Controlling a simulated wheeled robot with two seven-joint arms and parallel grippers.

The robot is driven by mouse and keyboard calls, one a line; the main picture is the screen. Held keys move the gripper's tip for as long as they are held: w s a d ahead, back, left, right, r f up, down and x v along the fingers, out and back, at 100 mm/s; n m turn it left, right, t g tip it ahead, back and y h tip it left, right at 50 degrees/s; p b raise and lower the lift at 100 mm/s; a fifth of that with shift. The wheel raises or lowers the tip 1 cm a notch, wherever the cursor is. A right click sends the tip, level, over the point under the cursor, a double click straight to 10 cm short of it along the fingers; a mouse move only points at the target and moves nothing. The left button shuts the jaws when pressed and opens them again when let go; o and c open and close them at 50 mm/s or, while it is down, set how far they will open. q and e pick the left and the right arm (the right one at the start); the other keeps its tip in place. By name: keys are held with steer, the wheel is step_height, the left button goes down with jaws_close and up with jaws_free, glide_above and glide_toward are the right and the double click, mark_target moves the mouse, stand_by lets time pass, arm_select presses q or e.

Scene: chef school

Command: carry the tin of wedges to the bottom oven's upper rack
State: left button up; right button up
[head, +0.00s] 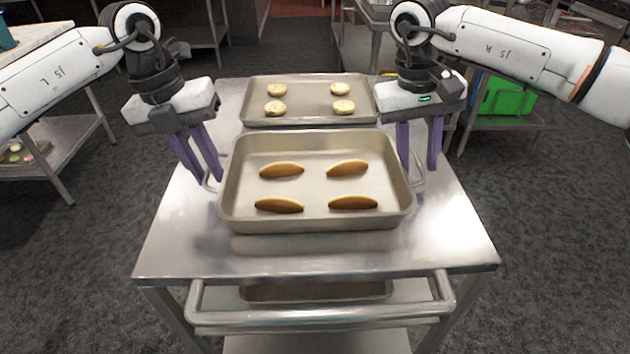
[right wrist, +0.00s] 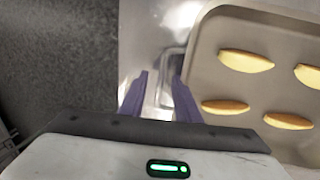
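The tin of wedges (head: 315,222), a deep beige metal tin with several golden-brown wedges lying in it, sits on the steel cart. It has a wire handle at each short side. My left gripper (head: 208,181) is at the left handle, fingers pointing down and apart; the handle is partly hidden by them. My right gripper (head: 418,168) is at the right handle with its fingers apart. In the right wrist view, the right handle (right wrist: 170,52) shows between the spread fingers (right wrist: 158,85), beside the tin's wall (right wrist: 197,42). No oven or rack is in view.
A shallow tray (head: 310,111) with several pale round pieces lies just behind the tin on the cart top (head: 315,258). The cart's push bar (head: 320,318) is at the near edge. Another tin (head: 315,291) is on the shelf below. A green crate (head: 505,95) stands at back right.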

arm_select(q)
steer(key=shift+d+f, duration=0.1)
steer(key=shift+f, duration=0.4)
arm_select(e)
steer(key=shift+f, duration=0.5)
arm_select(q)
steer(key=c, duration=0.3)
arm_select(e)
steer(key=c, duration=0.3)
arm_select(q)
jaws_close()
arm_select(e)
jaws_close()
arm_select(q)
steer(key=shift+r, duration=0.15)
arm_select(e)
steer(key=shift+r, duration=0.15)
